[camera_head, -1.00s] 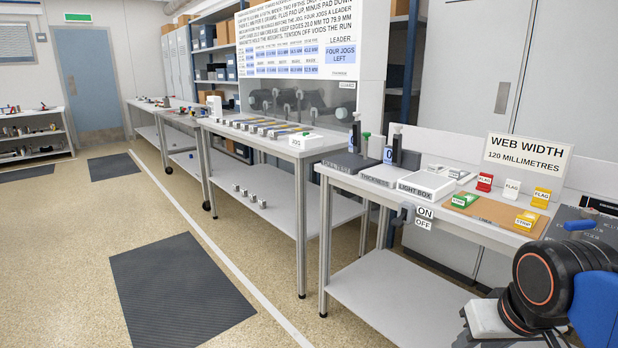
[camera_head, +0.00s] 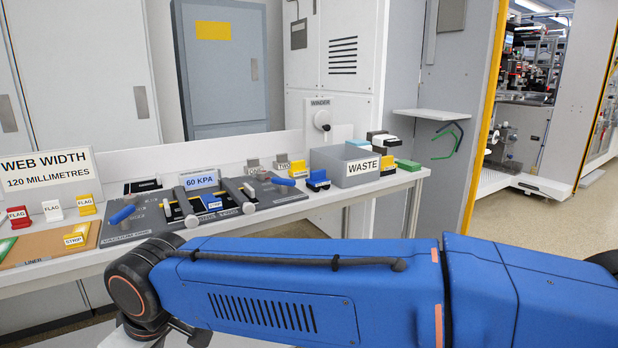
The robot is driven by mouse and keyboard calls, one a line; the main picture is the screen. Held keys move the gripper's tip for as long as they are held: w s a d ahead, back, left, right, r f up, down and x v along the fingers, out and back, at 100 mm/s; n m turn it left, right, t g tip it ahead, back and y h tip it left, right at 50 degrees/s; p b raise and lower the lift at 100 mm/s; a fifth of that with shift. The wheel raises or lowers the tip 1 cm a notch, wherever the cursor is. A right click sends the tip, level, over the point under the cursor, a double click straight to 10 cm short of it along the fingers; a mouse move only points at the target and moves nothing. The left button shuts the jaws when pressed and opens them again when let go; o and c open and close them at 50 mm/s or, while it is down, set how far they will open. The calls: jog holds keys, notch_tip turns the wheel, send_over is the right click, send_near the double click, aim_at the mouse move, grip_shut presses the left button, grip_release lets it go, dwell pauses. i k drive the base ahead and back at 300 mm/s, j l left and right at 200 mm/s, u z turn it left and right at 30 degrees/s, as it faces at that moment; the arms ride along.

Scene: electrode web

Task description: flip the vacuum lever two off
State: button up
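A dark vacuum plate (camera_head: 230,222) lies on the bench behind my blue arm. A blue lever handle (camera_head: 122,214) is at its left end, near the VACUUM ONE label (camera_head: 127,237). Another blue lever handle (camera_head: 283,181) lies low at its right end, beside the right grey bar; its label is too small to read surely. Two dark grey bars (camera_head: 238,194) cross the plate, with a small blue strip piece (camera_head: 211,202) between them. My gripper cannot be made out; only my blue arm and black joint show in front of the bench.
A 60 KPA sign (camera_head: 199,180) stands behind the plate. A grey WASTE bin (camera_head: 345,163) and coloured blocks stand to its right. Flags and a liner board (camera_head: 45,246) are at left, with a WEB WIDTH sign (camera_head: 48,172) behind. Open floor (camera_head: 530,215) lies at far right.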

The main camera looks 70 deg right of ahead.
aim_at(283, 183)
jog(key=z, duration=1.7)
